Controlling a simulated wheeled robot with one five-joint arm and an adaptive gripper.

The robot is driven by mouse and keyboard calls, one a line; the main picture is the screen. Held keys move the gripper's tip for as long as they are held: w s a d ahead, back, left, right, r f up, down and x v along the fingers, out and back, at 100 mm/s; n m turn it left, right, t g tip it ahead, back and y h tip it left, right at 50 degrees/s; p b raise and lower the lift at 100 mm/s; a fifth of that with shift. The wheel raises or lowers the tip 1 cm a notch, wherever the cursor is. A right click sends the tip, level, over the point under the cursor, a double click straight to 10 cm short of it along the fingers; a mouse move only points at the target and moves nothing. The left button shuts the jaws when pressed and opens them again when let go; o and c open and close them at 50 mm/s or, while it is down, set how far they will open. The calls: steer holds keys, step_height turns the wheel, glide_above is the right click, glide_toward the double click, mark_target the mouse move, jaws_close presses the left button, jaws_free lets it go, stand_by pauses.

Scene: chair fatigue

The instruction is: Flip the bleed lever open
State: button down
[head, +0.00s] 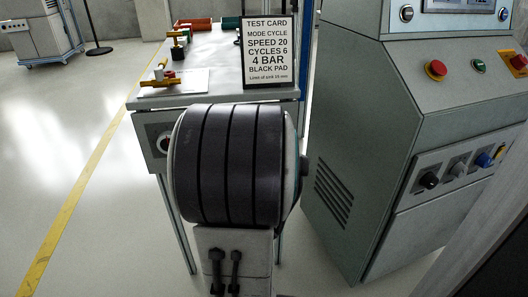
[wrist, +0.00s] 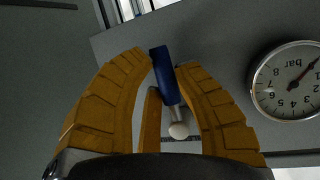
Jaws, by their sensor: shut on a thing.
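The blue lever (wrist: 163,76) shows in the wrist view, with a pale rounded knob (wrist: 179,130) below it on a short metal stem. It stands out against a grey panel. My gripper (wrist: 166,70) has orange ribbed fingers, shut on the blue lever from both sides near its upper part. A further finger shows behind, left of the stem. The lever's mount is partly hidden. In the head view neither my gripper nor the blue lever can be made out; a large dark part of my arm blocks the middle.
A pressure gauge (wrist: 288,80) marked bar sits right of my gripper. In the head view a bench (head: 215,70) bears a test card (head: 269,50) and yellow-handled fittings (head: 160,77). A control cabinet (head: 365,150) stands close on the right. Open floor (head: 90,150) lies left.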

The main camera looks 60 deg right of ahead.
steer(key=c, duration=0.8)
jaws_free()
steer(key=shift+w, duration=0.15)
steer(key=shift+c, duration=0.2)
steer(key=shift+r, duration=5)
